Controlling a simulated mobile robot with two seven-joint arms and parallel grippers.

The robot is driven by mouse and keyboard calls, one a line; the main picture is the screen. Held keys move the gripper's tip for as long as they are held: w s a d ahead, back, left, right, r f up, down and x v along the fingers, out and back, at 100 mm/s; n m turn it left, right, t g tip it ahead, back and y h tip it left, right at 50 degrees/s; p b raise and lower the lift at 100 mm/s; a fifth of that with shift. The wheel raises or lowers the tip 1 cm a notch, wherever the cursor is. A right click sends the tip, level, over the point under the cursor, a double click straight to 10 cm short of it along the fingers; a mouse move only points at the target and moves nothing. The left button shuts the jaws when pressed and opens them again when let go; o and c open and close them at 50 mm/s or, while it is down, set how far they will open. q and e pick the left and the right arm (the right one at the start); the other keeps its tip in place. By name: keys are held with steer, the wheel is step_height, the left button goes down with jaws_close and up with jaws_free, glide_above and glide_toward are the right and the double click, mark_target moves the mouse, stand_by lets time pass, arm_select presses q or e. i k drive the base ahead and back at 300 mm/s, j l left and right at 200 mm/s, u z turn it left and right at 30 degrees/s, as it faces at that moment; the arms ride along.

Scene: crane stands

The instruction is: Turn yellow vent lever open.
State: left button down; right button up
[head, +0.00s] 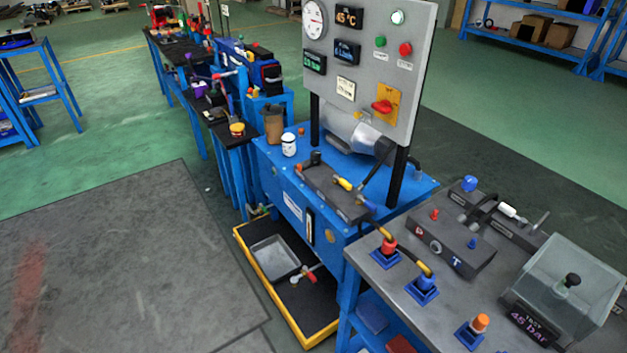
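A dark valve block (333,190) lies on top of the blue power unit (300,205) in the middle. A small yellow lever-like part (344,184) sits on this block, with another yellow-and-blue part near its right end. The parts are too small to tell for sure which is the vent lever, or whether it is open or shut. Neither of my grippers is in view.
A grey panel (350,85) with gauges and a red switch rises behind the block. A yellow-edged drip tray (262,283) with a metal pan is on the floor. The grey bench (395,280) at right holds hoses, a block and a clear box. Floor at left is free.

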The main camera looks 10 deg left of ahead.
mark_target(346, 184)
steer(key=i+j+z, duration=0.1)
steer(key=z, duration=0.9)
steer(key=j+z, duration=0.75)
steer(key=k+j+z, duration=0.1)
steer(key=j, duration=0.25)
steer(key=j+z, duration=0.1)
steer(key=j, duration=0.2)
steer(key=k+j+z, duration=0.15)
steer(key=j, duration=0.15)
steer(key=k+j, duration=0.1)
steer(key=j, duration=0.2)
steer(key=k+j, duration=0.1)
steer(key=j, duration=0.2)
steer(key=k+j, duration=0.1)
steer(key=j, duration=0.2)
